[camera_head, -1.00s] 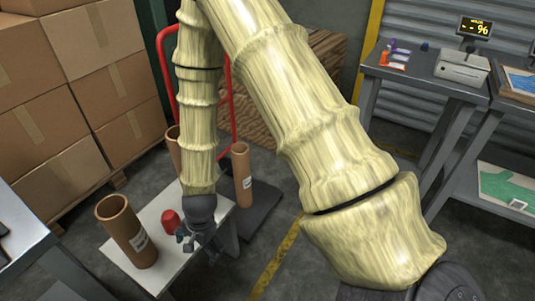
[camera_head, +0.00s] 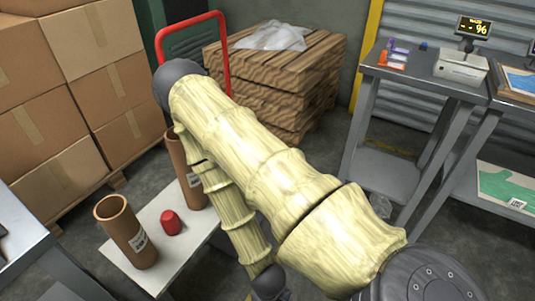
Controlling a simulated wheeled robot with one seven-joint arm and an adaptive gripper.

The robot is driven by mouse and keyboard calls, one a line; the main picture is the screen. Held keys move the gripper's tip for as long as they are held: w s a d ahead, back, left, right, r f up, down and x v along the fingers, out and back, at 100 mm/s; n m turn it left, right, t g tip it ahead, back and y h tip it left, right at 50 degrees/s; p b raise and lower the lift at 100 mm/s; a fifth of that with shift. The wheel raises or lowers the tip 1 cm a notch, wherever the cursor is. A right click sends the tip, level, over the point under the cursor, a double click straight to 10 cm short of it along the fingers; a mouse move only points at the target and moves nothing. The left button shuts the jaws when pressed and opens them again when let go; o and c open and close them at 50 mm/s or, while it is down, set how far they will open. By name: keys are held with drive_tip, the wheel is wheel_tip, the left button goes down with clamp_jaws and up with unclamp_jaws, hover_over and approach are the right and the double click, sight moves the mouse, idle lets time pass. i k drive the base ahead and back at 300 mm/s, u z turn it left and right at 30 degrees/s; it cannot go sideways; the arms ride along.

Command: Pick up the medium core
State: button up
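A brown cardboard core (camera_head: 126,232) with a white label stands upright at the left of a small light table (camera_head: 182,252). A second brown core (camera_head: 184,168) stands farther back and is partly covered by my arm. My arm crosses the middle of the view and may hide anything behind it, so I cannot tell which core is the medium one. My gripper (camera_head: 268,285) is at the bottom edge, right of the small table. Only its dark wrist end shows clearly; its fingers are cut off or too dark to read. No core shows at it.
A red object (camera_head: 171,222) sits on the small table beside the front core. Stacked cardboard boxes (camera_head: 70,80) fill the left. A red hand-truck frame (camera_head: 190,20) and a wooden stack (camera_head: 280,70) stand behind. A grey table (camera_head: 425,85) holds a scale (camera_head: 461,68) at right.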

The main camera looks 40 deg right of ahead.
sight(192, 188)
drive_tip(key=z, duration=2.45)
drive_tip(key=k, duration=0.85)
drive_tip(key=u, duration=1.75)
drive_tip(key=i, duration=1)
drive_tip(key=u, duration=0.05)
